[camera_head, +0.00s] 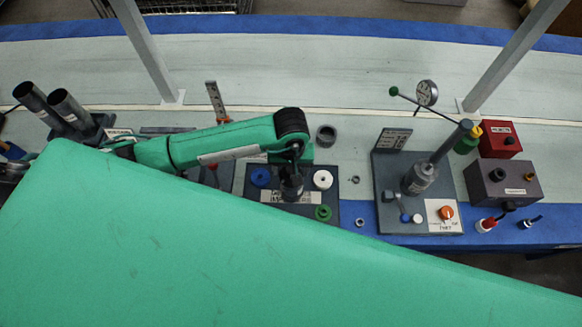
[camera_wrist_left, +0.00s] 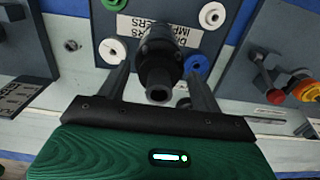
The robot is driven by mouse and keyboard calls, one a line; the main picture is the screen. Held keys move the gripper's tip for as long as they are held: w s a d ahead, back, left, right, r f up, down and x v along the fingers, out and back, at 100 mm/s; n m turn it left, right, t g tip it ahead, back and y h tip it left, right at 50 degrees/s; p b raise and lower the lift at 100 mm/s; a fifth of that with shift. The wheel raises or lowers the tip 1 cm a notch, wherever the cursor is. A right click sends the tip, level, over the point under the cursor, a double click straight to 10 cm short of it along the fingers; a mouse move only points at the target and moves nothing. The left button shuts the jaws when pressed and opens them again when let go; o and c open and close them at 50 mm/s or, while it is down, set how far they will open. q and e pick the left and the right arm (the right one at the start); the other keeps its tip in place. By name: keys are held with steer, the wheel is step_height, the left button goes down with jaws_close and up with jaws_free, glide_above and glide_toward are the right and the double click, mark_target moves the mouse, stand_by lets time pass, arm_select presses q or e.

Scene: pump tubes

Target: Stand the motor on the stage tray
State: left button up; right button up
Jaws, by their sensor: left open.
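The motor (camera_head: 292,188), a dark stepped cylinder, is over the dark tray (camera_head: 262,209) that holds blue, white and green discs. It also shows in the left wrist view (camera_wrist_left: 159,62), its narrow end toward the camera. It looks roughly upright; I cannot tell whether its base touches the tray. My left gripper (camera_head: 293,160) is above the tray, its fingers open on either side of the motor in the left wrist view (camera_wrist_left: 160,75). White labels on the tray are partly hidden, one ending in IMPELLERS. No label reading stage is legible. My right gripper is not in view.
A grey ring (camera_head: 327,134) lies behind the tray. Small nuts (camera_head: 356,179) lie to its right. Farther right is a plate (camera_head: 383,214) with a pump, gauge and orange knob, then a red box (camera_head: 499,139). Dark tubes (camera_head: 70,110) stand at left. Two grey posts rise behind.

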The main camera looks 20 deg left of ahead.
arm_select(q)
step_height(320, 180, up, 10)
steer(key=b, duration=0.2)
steer(key=shift+b, duration=0.4)
steer(key=shift+r, duration=0.75)
